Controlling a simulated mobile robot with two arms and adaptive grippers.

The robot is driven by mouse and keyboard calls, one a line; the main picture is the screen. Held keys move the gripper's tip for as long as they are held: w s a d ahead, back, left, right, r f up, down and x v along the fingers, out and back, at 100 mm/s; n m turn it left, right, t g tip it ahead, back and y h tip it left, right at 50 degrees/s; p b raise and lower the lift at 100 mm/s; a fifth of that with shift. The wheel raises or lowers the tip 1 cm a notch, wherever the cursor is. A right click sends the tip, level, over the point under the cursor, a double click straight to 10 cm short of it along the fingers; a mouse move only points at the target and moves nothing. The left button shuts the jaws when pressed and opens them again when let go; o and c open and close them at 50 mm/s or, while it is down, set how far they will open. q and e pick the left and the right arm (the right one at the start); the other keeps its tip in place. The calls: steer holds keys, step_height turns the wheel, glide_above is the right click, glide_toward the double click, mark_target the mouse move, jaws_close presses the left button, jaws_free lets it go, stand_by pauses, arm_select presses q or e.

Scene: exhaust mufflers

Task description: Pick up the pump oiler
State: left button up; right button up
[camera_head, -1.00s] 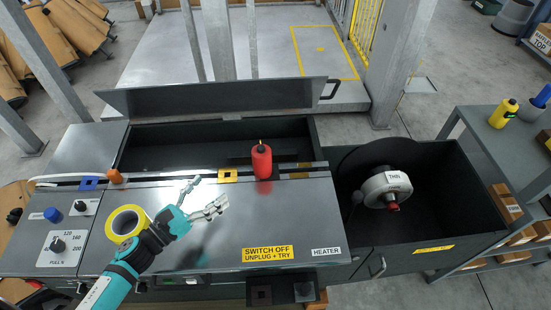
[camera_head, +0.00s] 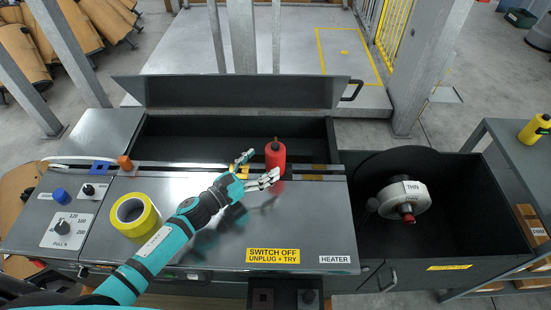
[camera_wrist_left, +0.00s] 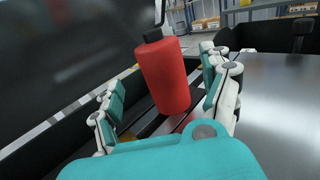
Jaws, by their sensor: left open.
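The pump oiler is probably the red bottle (camera_head: 275,161) with a dark cap, standing upright at the back edge of the grey machine top. It also shows in the left wrist view (camera_wrist_left: 164,78), where it lies between the two fingers, with space on the left side. My left gripper (camera_head: 259,168) is open, just left of and in front of the red bottle. In the left wrist view the open fingers (camera_wrist_left: 160,105) point toward the bottle. Whether a finger touches it I cannot tell. My right gripper is not in view.
A yellow tape roll (camera_head: 136,217) lies on the machine top (camera_head: 300,215). An open trough with a raised lid (camera_head: 230,92) is behind the bottle. A dark bin with a white reel (camera_head: 404,196) is at the right. A yellow bottle (camera_head: 535,130) stands on a shelf farther right.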

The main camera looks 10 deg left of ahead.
mark_target(268, 161)
arm_select(q)
steer(key=x, duration=0.5)
steer(key=shift+w+d+f, duration=0.15)
steer(key=shift+w+d, duration=0.05)
steer(key=shift+d, duration=0.05)
steer(key=c, duration=1.3)
